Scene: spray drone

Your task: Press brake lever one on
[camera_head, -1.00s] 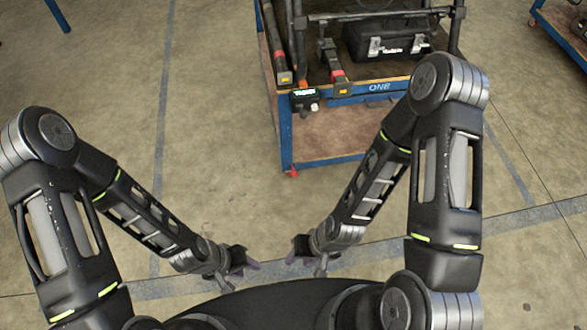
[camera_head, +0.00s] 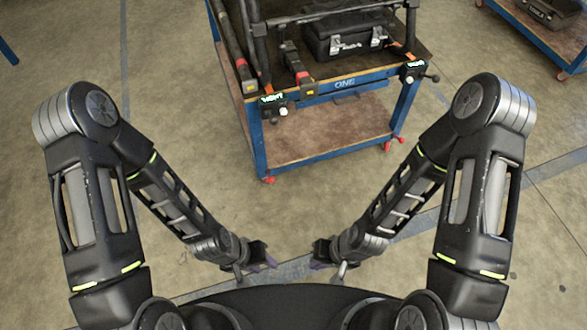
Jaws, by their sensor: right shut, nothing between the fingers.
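A blue-framed cart marked ONE (camera_head: 345,84) stands ahead of me on the floor. Small red parts show at its wheels: one at the front left foot (camera_head: 268,180) and one at the front right foot (camera_head: 387,146). They may be brake levers, but they are too small to tell their shape or position. My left gripper (camera_head: 268,262) is low in front of my base, well short of the cart; its fingers are too small to read. My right gripper (camera_head: 318,257) is beside it, shut and empty. Neither touches anything.
The cart top holds a black case (camera_head: 347,36), dark tubes and devices at its front corners (camera_head: 274,106). Another blue cart (camera_head: 530,30) stands at the upper right. The floor between me and the cart is clear.

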